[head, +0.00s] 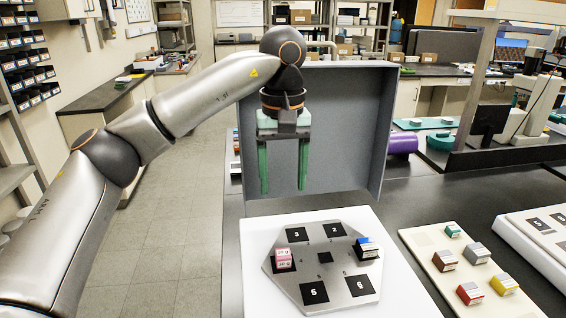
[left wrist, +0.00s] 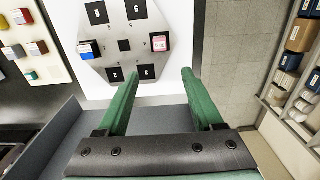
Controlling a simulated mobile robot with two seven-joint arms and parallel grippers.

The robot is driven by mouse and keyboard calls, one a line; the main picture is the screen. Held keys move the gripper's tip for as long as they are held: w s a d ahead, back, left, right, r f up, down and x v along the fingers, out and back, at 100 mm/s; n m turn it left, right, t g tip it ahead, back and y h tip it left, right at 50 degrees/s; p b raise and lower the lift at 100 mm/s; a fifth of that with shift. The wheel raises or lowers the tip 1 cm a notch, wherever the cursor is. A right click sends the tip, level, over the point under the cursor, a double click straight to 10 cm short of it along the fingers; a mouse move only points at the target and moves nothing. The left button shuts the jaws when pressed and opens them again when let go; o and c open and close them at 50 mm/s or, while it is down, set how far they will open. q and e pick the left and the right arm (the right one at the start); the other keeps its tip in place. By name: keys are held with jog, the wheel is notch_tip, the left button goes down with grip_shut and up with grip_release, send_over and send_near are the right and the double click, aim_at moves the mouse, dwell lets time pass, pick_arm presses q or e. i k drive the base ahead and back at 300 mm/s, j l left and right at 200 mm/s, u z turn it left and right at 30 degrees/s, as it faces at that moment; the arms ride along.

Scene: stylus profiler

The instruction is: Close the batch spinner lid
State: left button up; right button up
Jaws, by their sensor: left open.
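The batch spinner has a white base (head: 257,235) with a metal hexagonal plate (head: 322,285) carrying numbered black squares. Its grey lid (head: 340,130) stands upright and open at the back of the base. A pink block (head: 282,258) and a blue-and-white block (head: 368,248) sit on opposite sides of the plate. My left gripper (head: 283,190) is open and empty, pointing down in front of the lid's inner face, above the back of the base. In the left wrist view its green fingers (left wrist: 158,85) are apart, with the plate (left wrist: 125,60) beyond them. My right gripper is not in view.
A cream tray (head: 420,240) with several coloured blocks lies right of the spinner. A white board (head: 520,240) with black squares is farther right. A purple cylinder (head: 402,143) lies behind the lid's right edge. Floor (head: 180,200) is open to the left of the bench.

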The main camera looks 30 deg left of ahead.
aim_at(351, 104)
jog(key=k, duration=1)
